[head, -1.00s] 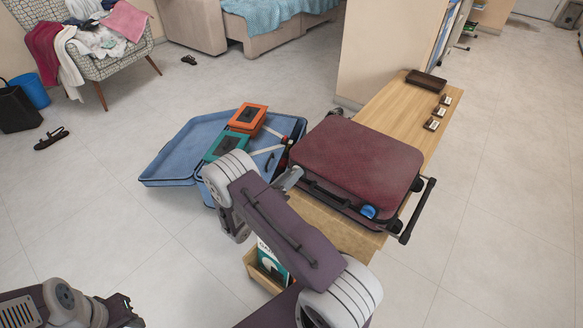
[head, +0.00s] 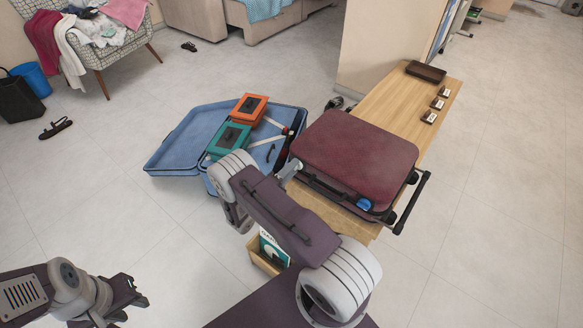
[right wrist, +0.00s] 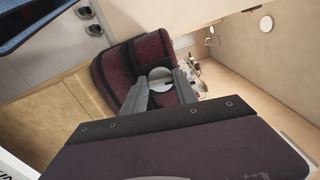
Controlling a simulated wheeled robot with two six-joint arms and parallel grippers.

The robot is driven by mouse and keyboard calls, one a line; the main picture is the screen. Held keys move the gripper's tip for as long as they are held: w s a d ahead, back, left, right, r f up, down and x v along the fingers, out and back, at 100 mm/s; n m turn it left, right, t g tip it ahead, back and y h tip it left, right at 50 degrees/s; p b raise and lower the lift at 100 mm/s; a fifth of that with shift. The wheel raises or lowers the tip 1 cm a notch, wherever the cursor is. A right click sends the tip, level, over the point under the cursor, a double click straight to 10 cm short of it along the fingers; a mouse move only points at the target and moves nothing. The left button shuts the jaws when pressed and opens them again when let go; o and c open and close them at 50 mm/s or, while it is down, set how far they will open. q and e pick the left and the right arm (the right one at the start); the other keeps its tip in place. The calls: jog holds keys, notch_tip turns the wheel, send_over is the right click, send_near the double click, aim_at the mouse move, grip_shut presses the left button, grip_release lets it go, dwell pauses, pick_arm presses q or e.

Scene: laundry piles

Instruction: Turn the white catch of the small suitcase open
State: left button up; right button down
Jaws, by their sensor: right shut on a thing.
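The small suitcase (head: 357,148) is maroon and lies flat on a wooden bench, with its dark front edge towards me. My right gripper (head: 292,172) is at its left front corner in the head view. In the right wrist view, the right gripper (right wrist: 160,84) is shut on the round white catch (right wrist: 160,75), one grey finger on each side. The maroon suitcase side (right wrist: 115,72) shows behind it. The catch's exact angle is hard to read. My left gripper (head: 132,293) is low at the left, away from the suitcase; its jaw gap is unclear.
The wooden bench (head: 398,108) carries a dark tray (head: 426,72) and several small boxes at its far end. An open blue suitcase (head: 183,142) with orange and teal boxes lies on the floor to the left. A laundry-covered chair (head: 115,52) stands at the back left.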

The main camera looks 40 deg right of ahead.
jog(key=shift+n, duration=0.5)
jog(key=shift+f, duration=0.1)
jog(key=c, duration=1)
grip_release()
jog(key=shift+o, duration=0.2)
jog(key=shift+a, duration=0.1)
jog(key=p+v, duration=0.2)
jog(key=v, duration=0.7)
